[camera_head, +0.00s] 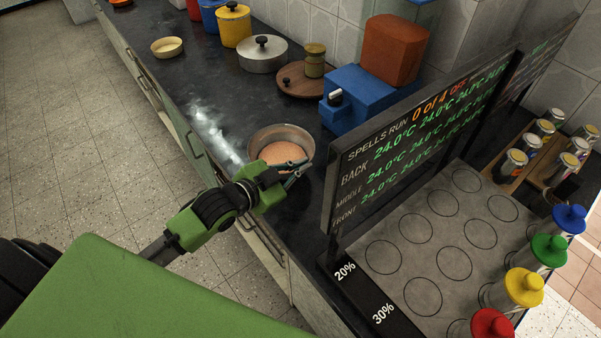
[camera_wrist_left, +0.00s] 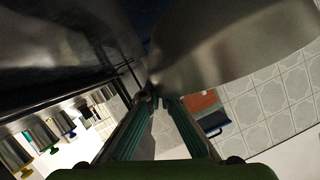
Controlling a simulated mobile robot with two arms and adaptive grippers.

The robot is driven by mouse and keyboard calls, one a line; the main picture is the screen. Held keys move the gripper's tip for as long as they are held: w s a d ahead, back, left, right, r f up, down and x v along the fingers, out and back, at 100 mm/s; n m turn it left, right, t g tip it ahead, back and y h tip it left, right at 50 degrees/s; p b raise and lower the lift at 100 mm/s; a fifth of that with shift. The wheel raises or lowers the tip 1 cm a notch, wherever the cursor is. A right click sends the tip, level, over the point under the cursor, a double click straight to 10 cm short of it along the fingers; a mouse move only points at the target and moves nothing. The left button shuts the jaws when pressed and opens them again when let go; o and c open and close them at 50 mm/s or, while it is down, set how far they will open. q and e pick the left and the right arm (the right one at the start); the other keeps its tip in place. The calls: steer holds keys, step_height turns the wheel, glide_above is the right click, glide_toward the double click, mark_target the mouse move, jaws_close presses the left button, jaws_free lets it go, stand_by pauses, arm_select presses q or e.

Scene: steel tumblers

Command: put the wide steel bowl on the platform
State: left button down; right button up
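The wide steel bowl (camera_head: 256,137) stands at the front of the dark counter, with a round orange-pink surface inside it. My left gripper (camera_head: 294,174) is at the bowl's near right rim, its fingers close together on the bowl's wall. In the left wrist view the bowl (camera_wrist_left: 235,45) fills the upper right as a curved metal wall, and the fingertips (camera_wrist_left: 158,98) meet at its edge. I cannot tell whether the bowl is clear of the counter. A grey slab with ringed circles (camera_head: 412,258) lies at the right; I cannot tell whether it is the platform. My right gripper is not in view.
A dark display panel (camera_head: 410,143) stands upright between bowl and slab. A blue block (camera_head: 360,92) with a brown box (camera_head: 395,49), a wooden board (camera_head: 301,86) and a lidded pot (camera_head: 263,57) stand behind. Coloured-lid tumblers (camera_head: 548,251) line the slab's right side.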

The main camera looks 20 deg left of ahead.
arm_select(q)
step_height(320, 180, down, 2)
steer(key=shift+f, duration=0.4)
steer(key=shift+f, duration=0.2)
steer(key=c, duration=2.3)
jaws_free()
steer(key=shift+s, duration=0.1)
